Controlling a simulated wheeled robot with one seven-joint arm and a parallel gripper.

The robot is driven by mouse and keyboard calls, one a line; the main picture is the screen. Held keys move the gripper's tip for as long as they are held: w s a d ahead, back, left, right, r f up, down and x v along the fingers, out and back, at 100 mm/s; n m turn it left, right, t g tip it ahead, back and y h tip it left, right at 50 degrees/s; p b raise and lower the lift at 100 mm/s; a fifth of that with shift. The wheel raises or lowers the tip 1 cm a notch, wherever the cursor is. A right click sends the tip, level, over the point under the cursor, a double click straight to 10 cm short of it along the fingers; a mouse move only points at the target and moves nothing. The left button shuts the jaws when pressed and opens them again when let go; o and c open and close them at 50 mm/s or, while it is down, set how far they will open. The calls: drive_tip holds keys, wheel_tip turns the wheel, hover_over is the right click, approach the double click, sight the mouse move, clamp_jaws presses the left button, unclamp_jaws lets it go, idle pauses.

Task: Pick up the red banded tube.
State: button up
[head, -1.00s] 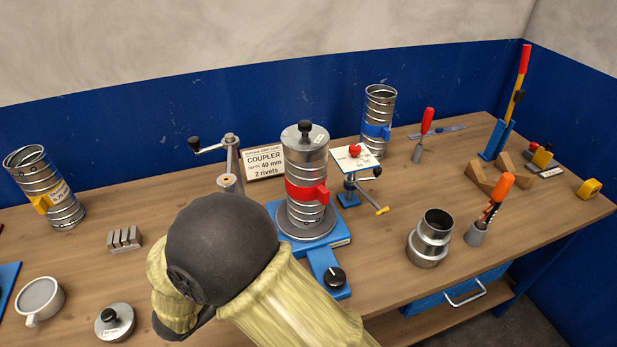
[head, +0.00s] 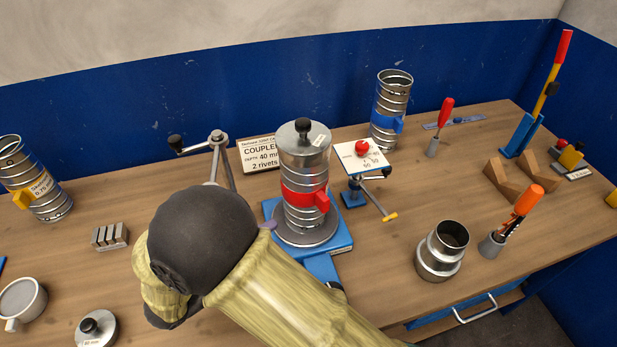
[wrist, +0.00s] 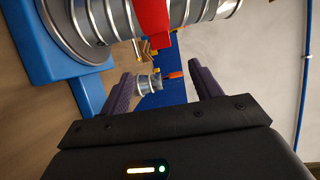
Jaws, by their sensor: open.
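The red banded tube (head: 305,212) is a ribbed metal duct with a red clamp band. It stands upright on a round grey plate on a blue base (head: 336,243), with a grey knobbed cap (head: 304,141) on top. In the wrist view the tube (wrist: 194,10) lies sideways across the top of the picture, its red band (wrist: 152,20) near the middle. My gripper (wrist: 166,85) is open and empty, its two dark fingers apart and pointing toward the tube, which is just beyond the tips. In the head view my arm hides most of the gripper; one fingertip shows beside the base.
A crank stand (head: 219,150) and a coupler sign (head: 258,154) stand behind the tube. A small stand with a white card (head: 361,157) is close on its right. A blue-banded tube (head: 390,105), a metal coupler (head: 442,250) and a tool cup (head: 491,244) stand farther right.

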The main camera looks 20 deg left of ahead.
sight(321, 205)
drive_tip(key=shift+s, duration=0.1)
drive_tip(key=p+x, duration=0.4)
drive_tip(key=x, duration=0.8)
drive_tip(key=shift+p, duration=0.4)
drive_tip(key=shift+w+d+r+p, duration=0.1)
drive_tip(key=shift+w+d+p, duration=0.3)
drive_tip(key=shift+w, duration=0.05)
drive_tip(key=p+x, duration=0.2)
drive_tip(key=x, duration=0.1)
drive_tip(key=shift+d, duration=0.15)
drive_tip(key=shift+w+d, duration=0.25)
drive_tip(key=shift+w, duration=0.2)
drive_tip(key=shift+w, duration=0.1)
drive_tip(key=shift+c, duration=0.2)
